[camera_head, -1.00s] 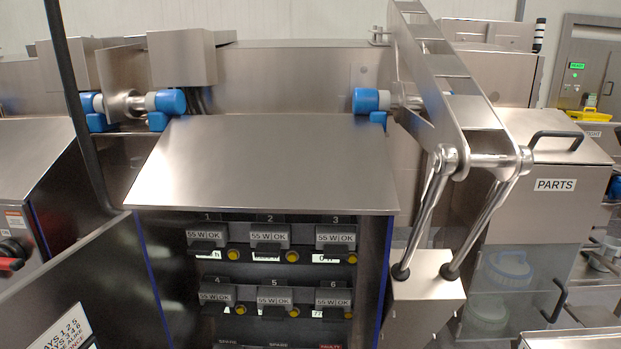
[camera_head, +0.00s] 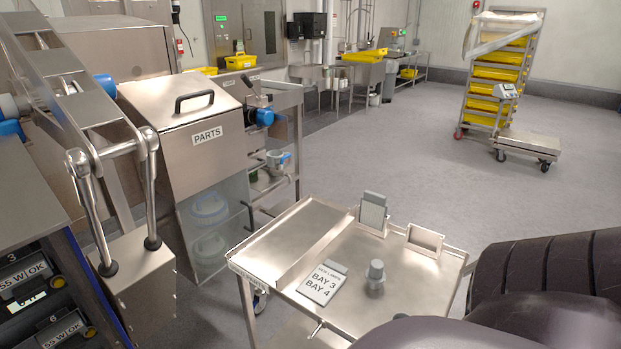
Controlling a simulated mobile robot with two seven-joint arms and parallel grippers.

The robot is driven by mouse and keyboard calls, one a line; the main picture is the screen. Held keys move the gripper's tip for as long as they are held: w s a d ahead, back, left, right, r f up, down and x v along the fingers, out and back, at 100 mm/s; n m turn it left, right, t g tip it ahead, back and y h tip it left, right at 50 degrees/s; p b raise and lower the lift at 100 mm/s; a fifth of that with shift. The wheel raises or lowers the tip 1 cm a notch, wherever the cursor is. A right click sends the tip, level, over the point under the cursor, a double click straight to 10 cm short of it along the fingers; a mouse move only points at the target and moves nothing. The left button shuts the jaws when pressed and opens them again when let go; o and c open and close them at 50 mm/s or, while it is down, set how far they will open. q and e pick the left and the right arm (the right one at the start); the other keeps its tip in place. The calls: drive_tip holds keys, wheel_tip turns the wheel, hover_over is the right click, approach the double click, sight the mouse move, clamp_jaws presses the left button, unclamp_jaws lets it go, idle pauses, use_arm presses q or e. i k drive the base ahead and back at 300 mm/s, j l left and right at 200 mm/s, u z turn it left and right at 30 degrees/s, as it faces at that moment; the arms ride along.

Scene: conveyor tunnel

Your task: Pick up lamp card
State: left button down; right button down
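A small white card (camera_head: 321,284) with black print lies on the top of a steel cart (camera_head: 300,213) in the lower middle of the head view. Its large lines read "BAY 3" and "BAY 4"; the small line above seems to end in "LAMPS". A grey clip or edge runs along its upper side. Neither of my grippers is in view. A dark rounded part, probably my own arm, fills the lower right corner.
A grey knob-like object (camera_head: 375,276) stands right of the card. Behind it are an upright grey plate (camera_head: 373,212) and an open steel holder (camera_head: 424,240). The PARTS bin (camera_head: 190,125) stands left. Open floor lies beyond.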

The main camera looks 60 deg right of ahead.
sight(321, 285)
drive_tip(key=k+z, duration=0.15)
drive_tip(key=z, duration=0.85)
drive_tip(key=i+j+z, duration=0.1)
drive_tip(key=z, duration=0.6)
